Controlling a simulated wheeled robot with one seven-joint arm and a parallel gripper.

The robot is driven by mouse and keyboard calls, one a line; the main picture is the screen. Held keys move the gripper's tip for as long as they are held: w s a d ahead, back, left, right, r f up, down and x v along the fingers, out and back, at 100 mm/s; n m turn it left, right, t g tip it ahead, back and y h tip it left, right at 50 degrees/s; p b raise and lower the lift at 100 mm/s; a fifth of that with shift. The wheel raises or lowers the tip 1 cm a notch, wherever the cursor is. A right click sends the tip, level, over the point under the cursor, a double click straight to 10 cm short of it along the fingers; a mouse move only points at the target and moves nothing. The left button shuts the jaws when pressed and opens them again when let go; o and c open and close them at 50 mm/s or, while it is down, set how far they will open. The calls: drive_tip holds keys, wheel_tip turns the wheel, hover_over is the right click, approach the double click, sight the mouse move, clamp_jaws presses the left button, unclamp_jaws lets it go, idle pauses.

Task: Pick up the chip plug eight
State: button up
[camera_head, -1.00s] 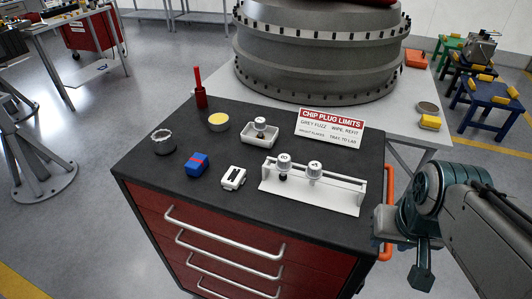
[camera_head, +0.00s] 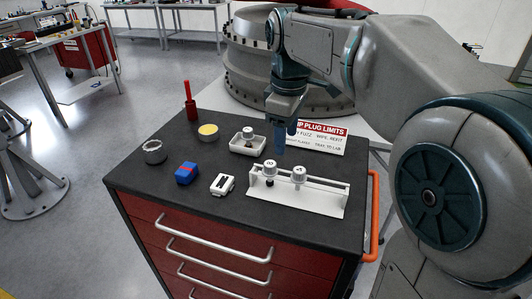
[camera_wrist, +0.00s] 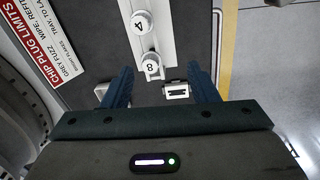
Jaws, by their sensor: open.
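Chip plug eight (camera_head: 269,168) is a white-capped plug with a dark lower end, at the left of the white rack (camera_head: 325,203). In the wrist view its cap (camera_wrist: 151,66) shows the figure 8. A similar plug marked 4 (camera_wrist: 141,22) stands beside it in the rack, right of it in the head view (camera_head: 298,174). My gripper (camera_head: 281,145) points down above the cart, over or just behind the rack. In the wrist view its blue fingers (camera_wrist: 160,70) are open and empty, with plug eight appearing between the tips. I cannot tell the exact height gap.
A white tray (camera_head: 237,147) holds another plug (camera_head: 247,133). The chip plug limits sign (camera_head: 330,139) stands behind the rack. A white slotted block (camera_head: 222,184), a blue block (camera_head: 187,173), a grey ring (camera_head: 155,152), a yellow-filled cup (camera_head: 208,132) and a red-handled tool (camera_head: 190,103) stand left.

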drive_tip(key=w+a+r+n, duration=0.2)
drive_tip(key=w+a+n, duration=0.1)
drive_tip(key=w+n, duration=0.15)
hover_over(270, 164)
drive_tip(key=shift+m+g, duration=0.25)
drive_tip(key=shift+g, duration=0.15)
wheel_tip(270, 164, down, 8)
drive_tip(key=shift+a+f, duration=0.1)
drive_tip(key=shift+f, duration=0.15)
drive_tip(key=shift+w+f, duration=0.1)
drive_tip(key=shift+f, duration=2.55)
drive_tip(key=c, duration=0.9)
